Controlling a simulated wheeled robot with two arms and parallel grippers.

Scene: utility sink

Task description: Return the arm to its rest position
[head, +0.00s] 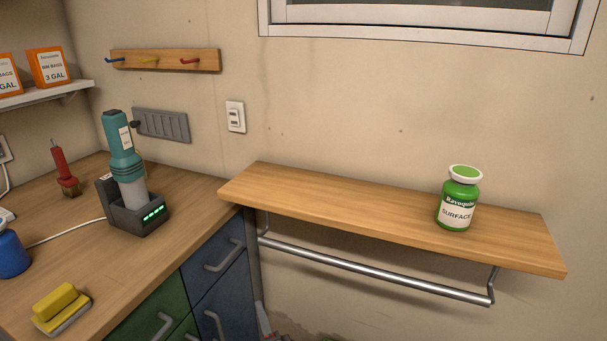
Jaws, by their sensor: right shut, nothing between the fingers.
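Of my right gripper (266,324), only a small grey and reddish piece shows at the bottom edge, low beside the blue drawers. It is shut and empty, and touches nothing that I can make out. Most of it and the arm behind it are cut off by the frame. My left gripper is not in the head view. A green bottle with a white label (458,200) stands upright on the wooden wall shelf (350,206), toward its right end, clear of my gripper.
A metal rail (370,276) runs under the shelf. The shelf's left part is clear.

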